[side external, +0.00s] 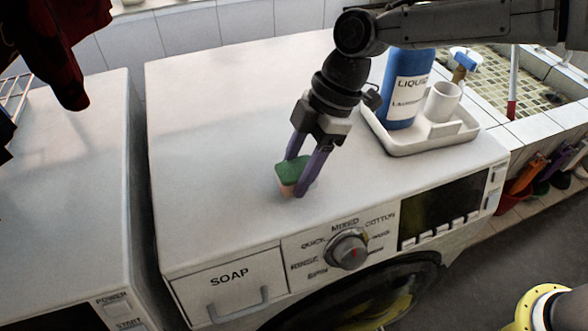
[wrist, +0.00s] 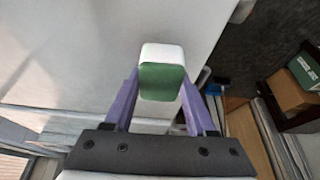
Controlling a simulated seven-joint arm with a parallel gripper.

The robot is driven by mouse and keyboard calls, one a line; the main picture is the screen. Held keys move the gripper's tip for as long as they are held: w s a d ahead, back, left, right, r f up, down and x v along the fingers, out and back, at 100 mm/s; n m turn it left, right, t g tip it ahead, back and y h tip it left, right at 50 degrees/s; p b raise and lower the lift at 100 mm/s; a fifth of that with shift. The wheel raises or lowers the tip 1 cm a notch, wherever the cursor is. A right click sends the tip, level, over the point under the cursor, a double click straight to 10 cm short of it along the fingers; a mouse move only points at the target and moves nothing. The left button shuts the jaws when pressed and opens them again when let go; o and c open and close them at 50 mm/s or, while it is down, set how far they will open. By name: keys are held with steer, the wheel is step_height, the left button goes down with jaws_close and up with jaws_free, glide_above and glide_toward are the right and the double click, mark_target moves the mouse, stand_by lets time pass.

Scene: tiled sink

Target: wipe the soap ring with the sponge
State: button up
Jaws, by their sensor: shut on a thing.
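The sponge (side external: 291,173) has a green top and a paler, pinkish lower part in the side view. In the wrist view the sponge (wrist: 160,80) shows a green face and a white face. My gripper (side external: 297,178) has its purple fingers shut on the sponge from both sides, pointing down at the washing machine's white top (side external: 230,130), near its front edge. The sponge is at or just above that surface; I cannot tell if it touches. I cannot make out a soap ring in either view.
A white tray (side external: 436,142) holding a blue liquid bottle (side external: 404,88) and a white cup (side external: 442,101) stands at the right back of the machine top. The tiled sink (side external: 505,85) lies beyond. A second white machine (side external: 70,190) is at left, across a gap.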

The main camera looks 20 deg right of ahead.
steer(key=shift+r, duration=3)
